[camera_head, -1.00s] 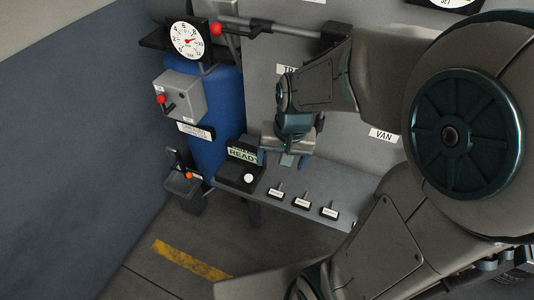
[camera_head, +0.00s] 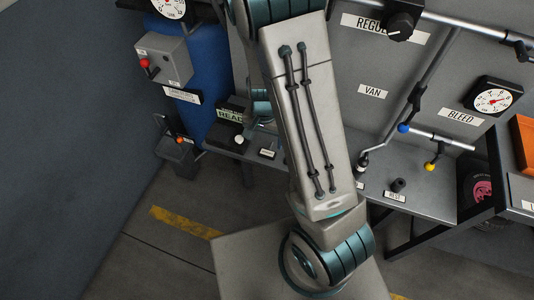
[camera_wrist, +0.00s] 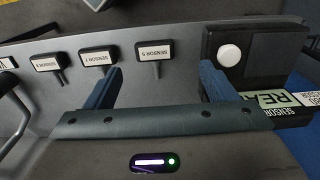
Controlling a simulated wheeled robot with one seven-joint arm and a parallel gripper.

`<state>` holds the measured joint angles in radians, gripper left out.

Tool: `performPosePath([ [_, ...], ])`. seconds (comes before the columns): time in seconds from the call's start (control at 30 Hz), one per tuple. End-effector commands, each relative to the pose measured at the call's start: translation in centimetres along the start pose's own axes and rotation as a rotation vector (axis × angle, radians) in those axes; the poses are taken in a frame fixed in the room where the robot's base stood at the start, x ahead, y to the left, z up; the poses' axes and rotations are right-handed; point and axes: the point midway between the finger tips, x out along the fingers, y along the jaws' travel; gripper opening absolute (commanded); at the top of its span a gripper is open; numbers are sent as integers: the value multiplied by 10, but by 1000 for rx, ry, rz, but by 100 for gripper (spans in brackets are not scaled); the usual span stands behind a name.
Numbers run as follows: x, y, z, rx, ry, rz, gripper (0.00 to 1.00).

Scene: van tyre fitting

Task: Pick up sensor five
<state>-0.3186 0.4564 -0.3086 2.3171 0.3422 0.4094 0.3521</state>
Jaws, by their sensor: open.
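In the wrist view a small black sensor (camera_wrist: 154,50) with a white label, seemingly reading SENSOR 5, lies on the grey bench with its stem pointing towards me. My gripper (camera_wrist: 160,84) is open and empty, its two blue fingers spread left and right of that stem, apart from it. Another sensor, seemingly labelled SENSOR 7 (camera_wrist: 99,58), lies just beyond the left finger. A third sensor (camera_wrist: 47,62) lies further left, its number unclear. In the head view my arm hides most of the gripper and sensors; one label plate (camera_head: 267,153) shows beside it.
A black reader box with a white button (camera_wrist: 229,55) and a READY display (camera_wrist: 285,99) stands close beyond the right finger. In the head view a grey control box (camera_head: 164,59) and blue cylinder (camera_head: 203,60) stand left.

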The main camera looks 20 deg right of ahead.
Motion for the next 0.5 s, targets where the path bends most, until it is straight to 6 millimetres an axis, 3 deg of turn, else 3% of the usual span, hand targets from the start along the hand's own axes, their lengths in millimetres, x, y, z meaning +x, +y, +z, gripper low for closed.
performPosePath([
  [0.27,20,2,-1,2,-1,1,78],
  [0.5,51,10,-4,4,-3,2,78],
])
